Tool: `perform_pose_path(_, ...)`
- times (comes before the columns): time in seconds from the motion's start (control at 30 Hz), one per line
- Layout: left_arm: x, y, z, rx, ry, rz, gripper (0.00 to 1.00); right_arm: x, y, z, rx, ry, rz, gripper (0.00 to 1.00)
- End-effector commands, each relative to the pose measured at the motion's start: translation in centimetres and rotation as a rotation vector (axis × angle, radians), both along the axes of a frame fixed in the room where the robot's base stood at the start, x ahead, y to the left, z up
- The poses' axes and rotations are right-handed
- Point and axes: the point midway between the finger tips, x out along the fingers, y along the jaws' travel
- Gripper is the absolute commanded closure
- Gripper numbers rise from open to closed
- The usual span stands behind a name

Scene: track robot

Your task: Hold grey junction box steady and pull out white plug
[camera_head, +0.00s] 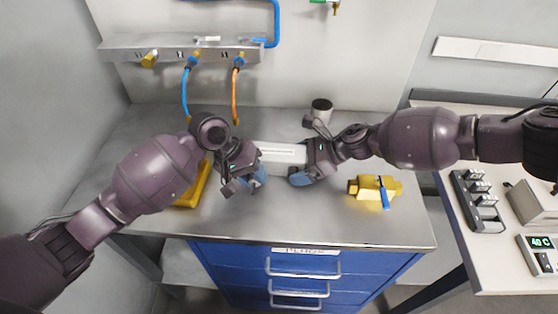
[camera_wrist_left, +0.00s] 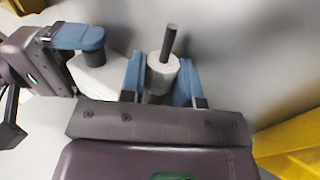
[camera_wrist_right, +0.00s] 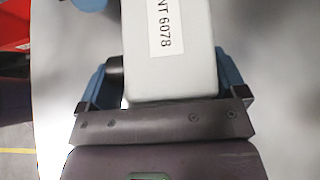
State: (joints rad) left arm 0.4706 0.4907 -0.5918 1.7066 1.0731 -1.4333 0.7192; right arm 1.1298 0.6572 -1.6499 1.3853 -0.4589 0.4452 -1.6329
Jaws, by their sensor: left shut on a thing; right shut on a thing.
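The grey junction box (camera_head: 283,153), a pale block with a white label, lies on the grey bench top between my two grippers. My right gripper (camera_head: 305,178) is shut on its right end; the right wrist view shows the box (camera_wrist_right: 175,75) between blue fingers. My left gripper (camera_head: 248,183) is at the box's left end. In the left wrist view its blue fingers are shut on the white plug (camera_wrist_left: 160,75), a pale cylinder with a dark rod sticking out. The box (camera_wrist_left: 100,75) shows beside it there.
A yellow object (camera_head: 193,188) lies partly behind my left arm. A yellow part with a blue lever (camera_head: 375,188) lies at right. A cup (camera_head: 321,108) stands behind the box. Blue (camera_head: 185,90) and orange (camera_head: 235,92) hoses hang from a wall rail (camera_head: 205,48). The bench's front edge is clear.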

Motion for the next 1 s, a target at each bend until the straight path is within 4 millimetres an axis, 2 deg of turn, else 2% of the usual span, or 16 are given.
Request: perform_pose_path(1.0, -1.2, -0.1, 0.0, -0.001, 0.004, -0.006, 1.00, 0.3, -0.2, -0.1, -0.003, -0.003, -0.010, 0.38)
